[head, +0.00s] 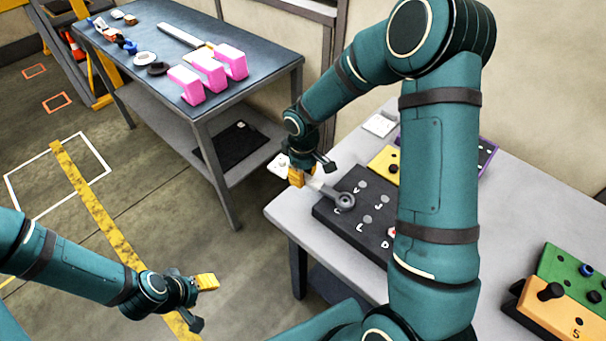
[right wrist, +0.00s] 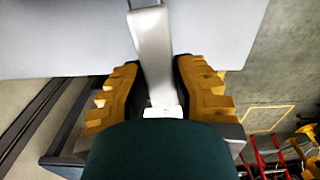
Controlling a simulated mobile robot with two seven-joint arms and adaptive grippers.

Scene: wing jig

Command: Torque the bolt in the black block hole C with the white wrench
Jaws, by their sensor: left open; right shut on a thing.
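The black block (head: 352,225) lies on the grey table with white letters and holes on its top; my right arm hides part of it. My right gripper (head: 306,182) is shut on the white wrench (head: 325,190) at the block's left end. The wrench's grey ring end (head: 344,201) is over the block near the letter C; I cannot tell whether it sits on a bolt. In the right wrist view the wrench handle (right wrist: 152,60) runs between the yellow finger pads. My left gripper (head: 203,304) is open and empty over the floor at the lower left.
A yellow block (head: 385,163) and a purple-edged board (head: 487,157) lie behind the black block. Green (head: 575,272) and orange (head: 560,312) blocks are at the right. A dark table (head: 140,40) with pink blocks (head: 210,72) stands at the back left.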

